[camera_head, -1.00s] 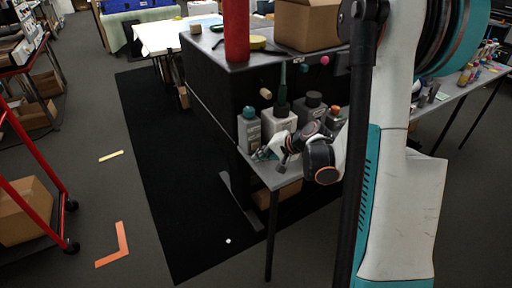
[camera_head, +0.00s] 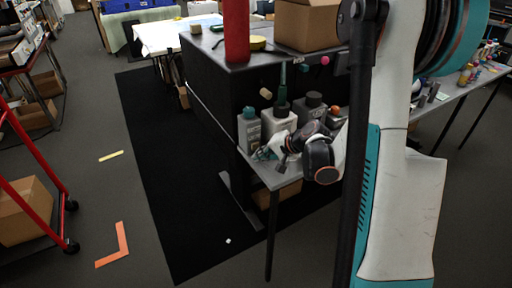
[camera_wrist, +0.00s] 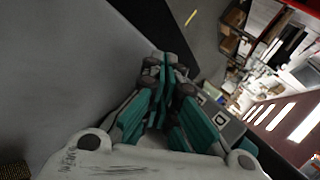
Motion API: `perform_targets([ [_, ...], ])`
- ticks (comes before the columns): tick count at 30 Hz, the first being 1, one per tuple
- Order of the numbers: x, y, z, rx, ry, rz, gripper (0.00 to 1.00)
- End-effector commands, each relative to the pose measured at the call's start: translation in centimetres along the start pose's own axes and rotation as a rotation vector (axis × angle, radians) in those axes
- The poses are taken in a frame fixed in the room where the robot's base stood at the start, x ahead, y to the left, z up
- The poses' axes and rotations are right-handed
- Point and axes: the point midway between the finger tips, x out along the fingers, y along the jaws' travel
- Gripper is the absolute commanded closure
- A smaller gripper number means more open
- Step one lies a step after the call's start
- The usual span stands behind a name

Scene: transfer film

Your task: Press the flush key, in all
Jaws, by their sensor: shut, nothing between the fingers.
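I cannot tell which of these is the flush key; no label is readable. My gripper (camera_head: 263,154) is low over the front left of the grey shelf, below these controls and in front of the bottles. In the wrist view its teal fingers (camera_wrist: 167,72) are together with nothing between them. The controls cannot be made out in the wrist view.
Grey bottles stand on the shelf close behind my gripper, including a teal-capped one (camera_head: 249,128) and a large white-labelled one (camera_head: 278,122). A red cylinder (camera_head: 236,32) and a cardboard box (camera_head: 308,25) stand on the cabinet top.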

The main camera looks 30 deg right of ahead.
Motion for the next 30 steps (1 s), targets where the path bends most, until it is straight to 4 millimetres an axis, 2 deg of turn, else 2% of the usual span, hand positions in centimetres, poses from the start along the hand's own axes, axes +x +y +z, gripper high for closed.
perform_targets([
  [30,0.57,-0.44,-0.42,0.0,0.0,0.0,1.0],
])
